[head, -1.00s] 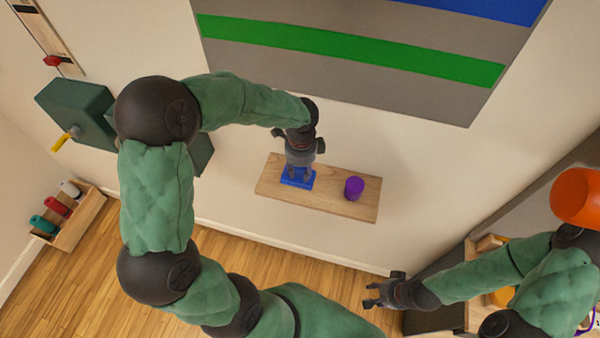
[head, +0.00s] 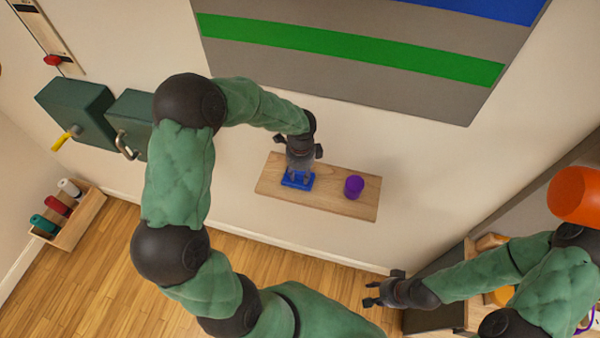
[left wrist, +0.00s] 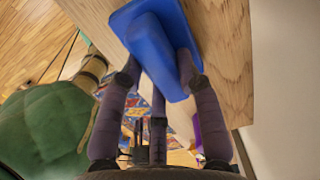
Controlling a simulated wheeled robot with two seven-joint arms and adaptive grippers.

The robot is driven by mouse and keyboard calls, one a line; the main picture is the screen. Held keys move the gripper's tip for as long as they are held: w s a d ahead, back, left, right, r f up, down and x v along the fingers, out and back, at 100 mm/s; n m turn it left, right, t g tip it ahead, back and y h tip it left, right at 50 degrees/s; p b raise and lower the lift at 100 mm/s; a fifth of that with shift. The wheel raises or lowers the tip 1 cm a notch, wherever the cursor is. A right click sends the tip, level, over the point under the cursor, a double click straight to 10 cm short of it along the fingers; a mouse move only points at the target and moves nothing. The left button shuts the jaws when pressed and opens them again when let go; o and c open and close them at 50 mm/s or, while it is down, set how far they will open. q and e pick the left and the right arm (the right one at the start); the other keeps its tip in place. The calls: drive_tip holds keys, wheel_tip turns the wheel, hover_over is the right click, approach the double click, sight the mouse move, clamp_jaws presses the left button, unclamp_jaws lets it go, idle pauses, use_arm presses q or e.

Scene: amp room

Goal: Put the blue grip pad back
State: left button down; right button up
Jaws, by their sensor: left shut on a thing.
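The blue grip pad (head: 298,181) is at the left part of the wooden wall shelf (head: 340,198). It has a flat base and a raised grip. My left gripper (head: 299,172) is above it, with its fingers shut on the raised grip. In the left wrist view the blue pad (left wrist: 155,42) is between my fingers, its base against or very close to the shelf board (left wrist: 225,60); I cannot tell if they touch. My right gripper (head: 372,293) is open and empty, lower right of the shelf and apart from it.
A purple cup-like thing (head: 354,186) stands on the shelf, right of the pad. Green boxes (head: 76,110) are on the wall at left. A wooden rack with rolls (head: 70,222) is at lower left. An orange round thing (head: 577,195) is at right.

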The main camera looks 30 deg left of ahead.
sight(301, 173)
use_arm(q)
drive_tip(key=c, duration=0.9)
unclamp_jaws()
drive_tip(key=shift+f, duration=0.1)
drive_tip(key=shift+o, duration=0.2)
wheel_tip(301, 173, up, 12)
drive_tip(key=shift+r, duration=0.2)
drive_tip(key=shift+d+f, duration=0.1)
